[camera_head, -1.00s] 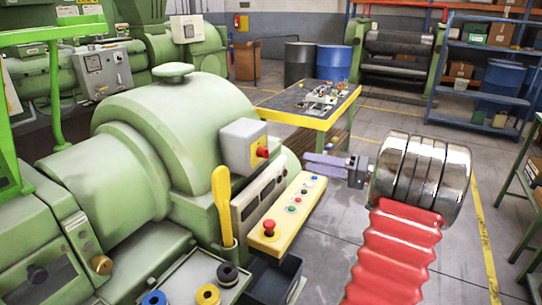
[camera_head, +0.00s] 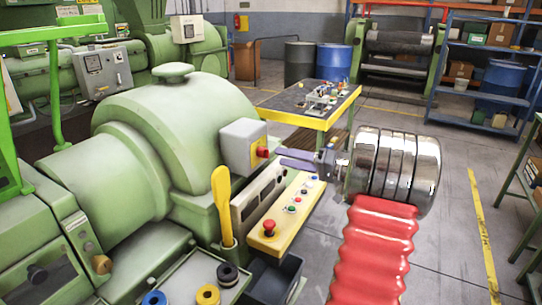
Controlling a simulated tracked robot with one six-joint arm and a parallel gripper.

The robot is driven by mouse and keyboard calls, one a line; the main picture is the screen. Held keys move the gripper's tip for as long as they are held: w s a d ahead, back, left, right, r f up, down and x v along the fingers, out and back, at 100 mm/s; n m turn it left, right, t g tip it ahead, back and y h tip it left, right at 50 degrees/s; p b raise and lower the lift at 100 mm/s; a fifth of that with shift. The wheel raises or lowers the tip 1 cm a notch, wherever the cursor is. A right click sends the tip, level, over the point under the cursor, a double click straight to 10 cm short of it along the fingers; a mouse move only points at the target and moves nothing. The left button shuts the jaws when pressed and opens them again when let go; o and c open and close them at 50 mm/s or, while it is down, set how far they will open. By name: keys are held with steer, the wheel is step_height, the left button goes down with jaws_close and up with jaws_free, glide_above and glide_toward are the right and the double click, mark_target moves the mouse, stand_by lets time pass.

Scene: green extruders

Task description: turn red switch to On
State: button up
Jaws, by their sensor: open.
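A red switch (camera_head: 263,152) sticks out from the yellow front plate of a grey box (camera_head: 240,143) on the side of the green machine (camera_head: 165,130). My gripper (camera_head: 281,158) points left with its two fingers apart and empty. Its fingertips show just to the right of the red switch. I cannot tell whether they touch it or how far in depth they are from it. Any On or Off marking is too small to read.
A yellow panel (camera_head: 289,209) with a red mushroom button (camera_head: 269,227) and several small buttons lies below my gripper. A yellow lever (camera_head: 222,200) stands left of it. A yellow-edged table (camera_head: 318,124) with parts stands behind. Open floor lies to the right.

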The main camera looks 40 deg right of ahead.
mark_target(264, 153)
steer(key=shift+x, duration=2.7)
